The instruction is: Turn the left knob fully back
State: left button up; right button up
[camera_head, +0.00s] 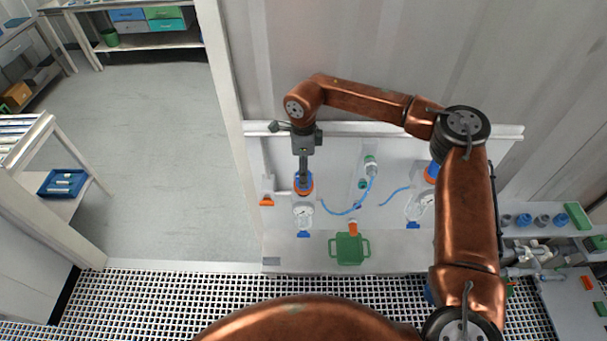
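The left knob (308,183), blue with an orange ring, sits on top of the left vessel, above a round white gauge (303,212). My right gripper (303,182) reaches down to this knob, its dark fingers overlapping the knob's middle. The fingers look narrow and edge-on, so I cannot tell whether they are closed on it. The knob's far side and part of its top are hidden by the fingers. A second blue and orange knob (432,171) shows on the right vessel, partly behind my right arm. My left gripper is not in view.
A blue hose (347,212) hangs between the vessels. A green container (349,249) stands on the ledge in front, below an orange spout (353,228). A white rail (365,130) runs behind my wrist. Fittings crowd the right bench; floor at left is open.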

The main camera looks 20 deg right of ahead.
jog(key=shift+f+p, duration=0.3)
jog(key=shift+f, duration=1.25)
jog(key=shift+c, duration=0.3)
jog(key=c, duration=1.1)
